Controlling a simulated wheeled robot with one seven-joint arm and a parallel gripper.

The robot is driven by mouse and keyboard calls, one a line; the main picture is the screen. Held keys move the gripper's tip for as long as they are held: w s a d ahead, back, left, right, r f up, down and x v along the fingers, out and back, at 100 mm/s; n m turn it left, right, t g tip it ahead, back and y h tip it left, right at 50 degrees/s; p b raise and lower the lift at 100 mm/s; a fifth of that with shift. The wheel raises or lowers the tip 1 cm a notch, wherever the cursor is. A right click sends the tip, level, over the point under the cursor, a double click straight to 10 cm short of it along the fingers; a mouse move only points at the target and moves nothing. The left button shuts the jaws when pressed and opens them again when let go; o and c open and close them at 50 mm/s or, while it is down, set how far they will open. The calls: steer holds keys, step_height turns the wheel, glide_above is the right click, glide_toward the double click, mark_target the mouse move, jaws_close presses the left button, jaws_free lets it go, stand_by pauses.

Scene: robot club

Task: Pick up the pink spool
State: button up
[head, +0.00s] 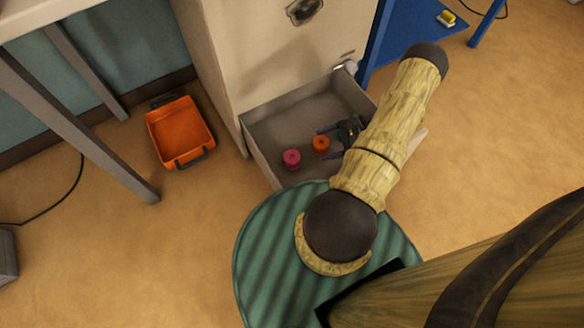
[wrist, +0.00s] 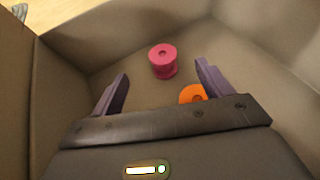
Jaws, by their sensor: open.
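The pink spool (head: 291,159) stands upright in the open bottom drawer, near its front left. In the wrist view the pink spool (wrist: 163,61) is on the drawer floor, ahead of the space between my fingers. My gripper (wrist: 161,84) is open and empty, inside or just over the drawer. In the head view my gripper (head: 328,142) is to the right of the pink spool and apart from it, partly hidden by my arm. An orange spool (head: 321,143) sits by the fingers; in the wrist view it (wrist: 193,94) is partly hidden by my gripper.
The drawer (head: 262,150) has raised walls around the spools and extends from a beige cabinet (head: 265,50). An orange tray (head: 180,133) is on the floor at left, near a table leg (head: 80,125). A blue table (head: 410,30) stands at upper right.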

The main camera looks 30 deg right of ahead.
steer(key=f, duration=0.1)
steer(key=f+t, duration=0.1)
steer(key=shift+s+d+f+m, duration=0.2)
steer(key=shift+d+f+m, duration=0.1)
steer(key=shift+m, duration=0.1)
steer(key=shift+a, duration=0.1)
steer(key=b, duration=0.4)
glide_toward(292, 158)
steer(key=shift+w+a+f, duration=0.8)
steer(key=shift+w+f, duration=0.05)
steer(key=shift+w, duration=0.15)
steer(key=shift+w+a, duration=0.2)
steer(key=shift+a, duration=0.15)
